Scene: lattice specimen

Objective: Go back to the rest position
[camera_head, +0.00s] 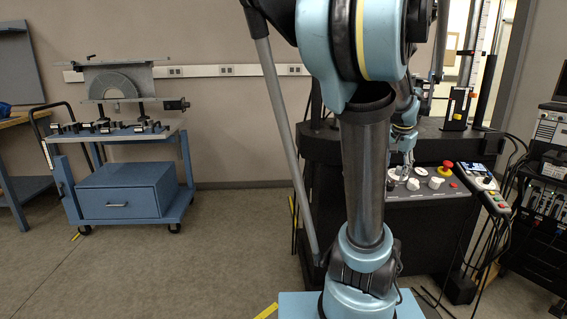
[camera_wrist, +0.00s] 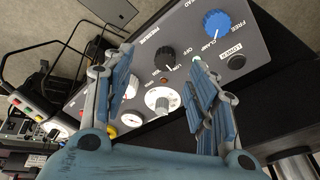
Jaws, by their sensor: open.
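My gripper (camera_wrist: 160,57) is open in the wrist view, with one finger on each side and nothing held between them. Between and beyond the fingers is a grey control panel (camera_wrist: 200,27). A black pressure knob (camera_wrist: 164,58) and a white knob (camera_wrist: 162,99) show between the fingers. A blue knob (camera_wrist: 216,22) marked free and clamp lies past the right finger. In the head view my gripper (camera_head: 404,163) is small, partly behind my arm, at the panel (camera_head: 425,191). Whether a fingertip touches the panel cannot be told.
A red emergency button (camera_head: 444,167) sits on the panel. A blue cart (camera_head: 120,202) with a rig stands at the left. Open floor (camera_head: 220,235) lies between cart and machine.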

